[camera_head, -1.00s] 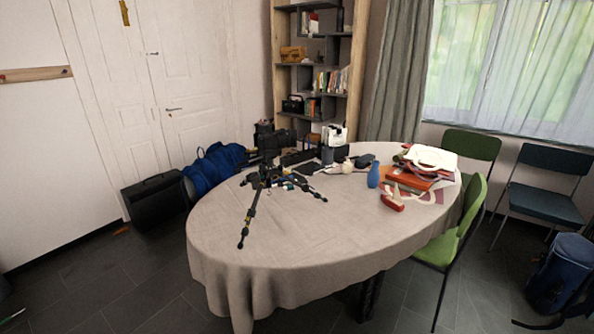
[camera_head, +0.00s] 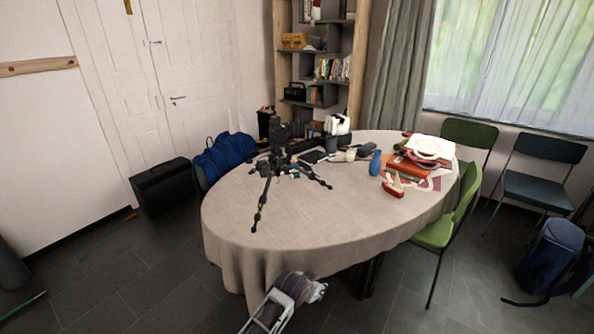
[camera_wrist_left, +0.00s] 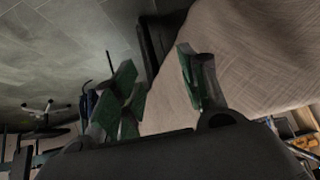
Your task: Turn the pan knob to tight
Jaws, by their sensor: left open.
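A black tripod (camera_head: 266,188) stands with its legs spread on the far left part of the table. A dark camera (camera_head: 280,132) sits on top of it. The pan knob is too small to make out in the head view, and I cannot see it in the left wrist view. My left gripper (camera_head: 319,291) is in front of the table's near edge, well apart from the tripod. In the left wrist view my left gripper (camera_wrist_left: 160,78) is open and empty, its green-padded fingers spread beside the tablecloth. My right gripper is not in view.
The oval table (camera_head: 315,220) has a bare cloth in front. A blue vase (camera_head: 375,163), a red-based object (camera_head: 392,187) and stacked books (camera_head: 418,163) are on its right. A green chair (camera_head: 440,232) stands close on the right. A black case (camera_head: 160,192) is on the floor left.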

